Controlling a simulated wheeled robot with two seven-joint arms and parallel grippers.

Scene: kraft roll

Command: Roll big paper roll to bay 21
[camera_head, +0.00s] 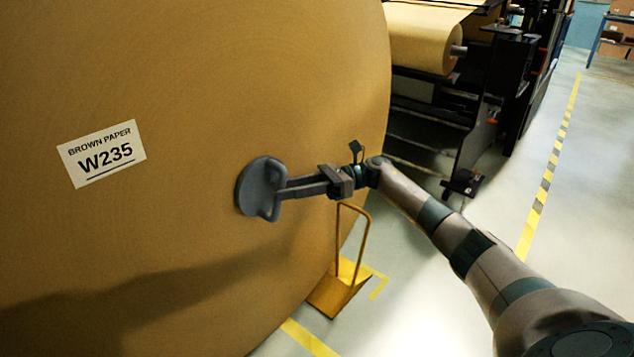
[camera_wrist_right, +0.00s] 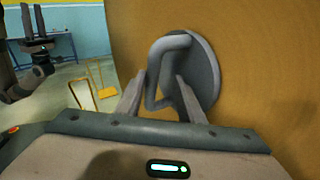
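The big brown paper roll (camera_head: 200,100) fills the left of the head view and the right of the wrist view (camera_wrist_right: 265,60). My left gripper (camera_wrist_right: 33,18) shows at the wrist view's upper left, fingers apart and empty. The bay 21 marking is not visible.
A yellow wedge with an upright handle (camera_head: 340,288) stands on the floor beside the roll. Two similar yellow pieces (camera_wrist_right: 103,93) show in the wrist view. A dark machine with a smaller paper roll (camera_head: 420,42) stands behind. Clear floor runs along the striped line (camera_head: 548,170).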

